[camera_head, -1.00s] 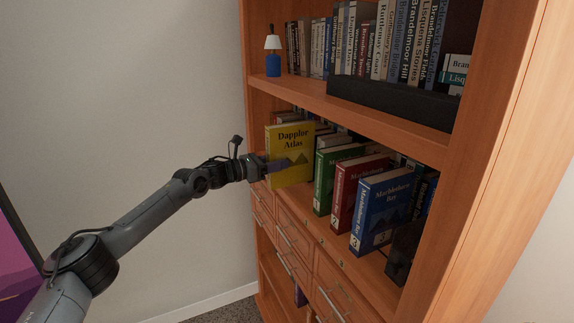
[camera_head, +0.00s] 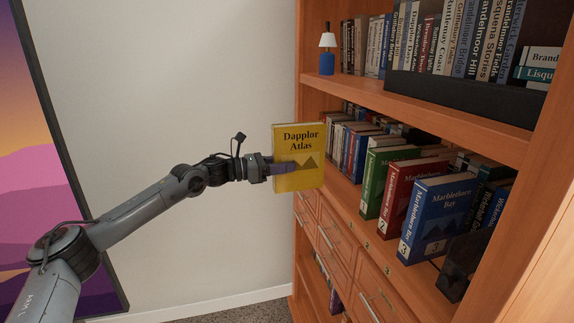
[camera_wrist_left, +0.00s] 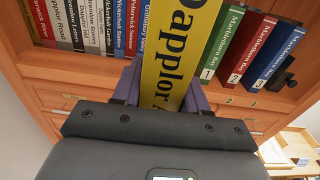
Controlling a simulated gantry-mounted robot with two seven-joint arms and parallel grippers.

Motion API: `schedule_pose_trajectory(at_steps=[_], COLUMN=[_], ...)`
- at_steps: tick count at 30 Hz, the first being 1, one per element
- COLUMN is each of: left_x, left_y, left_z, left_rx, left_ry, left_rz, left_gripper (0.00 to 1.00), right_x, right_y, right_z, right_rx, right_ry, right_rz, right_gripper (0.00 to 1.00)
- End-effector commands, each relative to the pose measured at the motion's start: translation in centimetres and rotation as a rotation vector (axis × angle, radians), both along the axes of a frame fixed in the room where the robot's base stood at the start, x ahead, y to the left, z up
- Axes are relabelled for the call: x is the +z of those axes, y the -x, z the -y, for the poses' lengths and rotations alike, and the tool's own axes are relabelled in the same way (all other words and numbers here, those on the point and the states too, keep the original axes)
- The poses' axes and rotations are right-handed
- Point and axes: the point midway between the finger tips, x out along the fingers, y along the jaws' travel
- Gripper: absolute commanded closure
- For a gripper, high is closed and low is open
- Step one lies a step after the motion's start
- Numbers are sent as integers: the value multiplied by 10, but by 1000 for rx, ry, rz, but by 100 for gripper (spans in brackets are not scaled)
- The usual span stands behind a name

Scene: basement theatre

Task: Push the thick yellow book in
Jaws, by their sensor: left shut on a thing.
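The thick yellow book (camera_head: 299,180), titled "Dapplor Atlas", is upright in my left gripper (camera_head: 284,168), which is shut on it. In the head view the book shows in front of the left end of the middle shelf, with bare wall behind its left part. In the left wrist view the yellow book (camera_wrist_left: 178,60) stands between the two fingers (camera_wrist_left: 160,88), with its lettered spine towards the camera. The part of the book away from the gripper is cut off in that view. My right gripper is not in view.
Green (camera_head: 376,188), red (camera_head: 408,196) and blue (camera_head: 436,218) volumes stand to the right on the middle shelf (camera_head: 346,192). Several books stand farther back at its left. Above are a lamp (camera_head: 327,60) and a dark book tray (camera_head: 450,95). Drawers (camera_head: 345,250) lie below.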

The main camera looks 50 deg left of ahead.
Motion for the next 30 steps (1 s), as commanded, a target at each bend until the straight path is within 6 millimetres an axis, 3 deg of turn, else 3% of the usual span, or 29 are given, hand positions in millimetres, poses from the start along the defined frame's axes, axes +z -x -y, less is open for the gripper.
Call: schedule_pose_trajectory(at_steps=[30], left_x=[5], left_y=[-33], left_z=[14], left_rx=[0], left_ry=[1], left_rz=[7], left_gripper=[100], right_x=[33], right_y=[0], right_z=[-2], right_rx=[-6], right_ry=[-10], right_rz=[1], right_gripper=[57])
